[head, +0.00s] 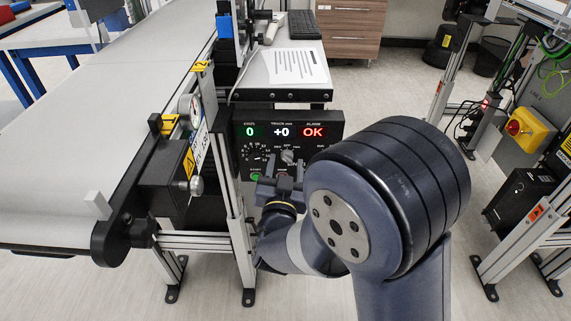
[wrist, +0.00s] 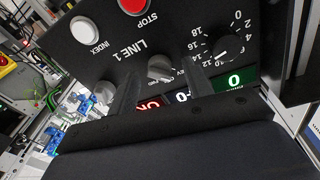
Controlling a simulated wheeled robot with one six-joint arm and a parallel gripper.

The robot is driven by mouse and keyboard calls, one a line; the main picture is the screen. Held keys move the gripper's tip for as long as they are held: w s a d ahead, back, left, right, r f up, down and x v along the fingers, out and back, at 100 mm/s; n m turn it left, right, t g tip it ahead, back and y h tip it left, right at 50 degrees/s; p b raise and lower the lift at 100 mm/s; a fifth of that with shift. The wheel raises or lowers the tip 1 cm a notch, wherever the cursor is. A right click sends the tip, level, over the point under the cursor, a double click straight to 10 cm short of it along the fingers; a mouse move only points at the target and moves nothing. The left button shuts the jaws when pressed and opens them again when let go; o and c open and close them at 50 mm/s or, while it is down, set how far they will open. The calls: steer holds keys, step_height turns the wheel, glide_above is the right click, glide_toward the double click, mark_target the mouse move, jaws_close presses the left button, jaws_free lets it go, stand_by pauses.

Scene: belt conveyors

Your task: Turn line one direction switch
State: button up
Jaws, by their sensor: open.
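The line one control panel (head: 262,128) is a black box beside the conveyor, with lit displays reading 0, +0 and OK. A grey switch knob (head: 287,157) sits in the middle of its lower face. In the wrist view this knob (wrist: 160,68) is beside the LINE 1 label, its position marks partly hidden. My gripper (head: 285,174) is open in front of the panel. In the wrist view its two dark fingers (wrist: 162,84) stand on either side of the knob, with gaps showing. I cannot tell whether either finger touches it.
The wrist view shows a numbered dial (wrist: 222,50), a white INDEX button (wrist: 85,30), a red STOP button (wrist: 134,5) and another grey knob (wrist: 105,91) close by. The conveyor belt (head: 110,100) runs at left. Open floor (head: 390,105) lies right of the panel.

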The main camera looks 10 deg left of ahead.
steer(key=s+d, duration=0.1)
steer(key=s, duration=0.9)
steer(key=shift+d+f, duration=0.3)
steer(key=shift+f, duration=0.1)
steer(key=w, duration=0.3)
steer(key=w+a, duration=0.1)
steer(key=w, duration=0.3)
steer(key=w+r, duration=0.1)
steer(key=w, duration=0.2)
steer(key=shift+w+a, duration=0.35)
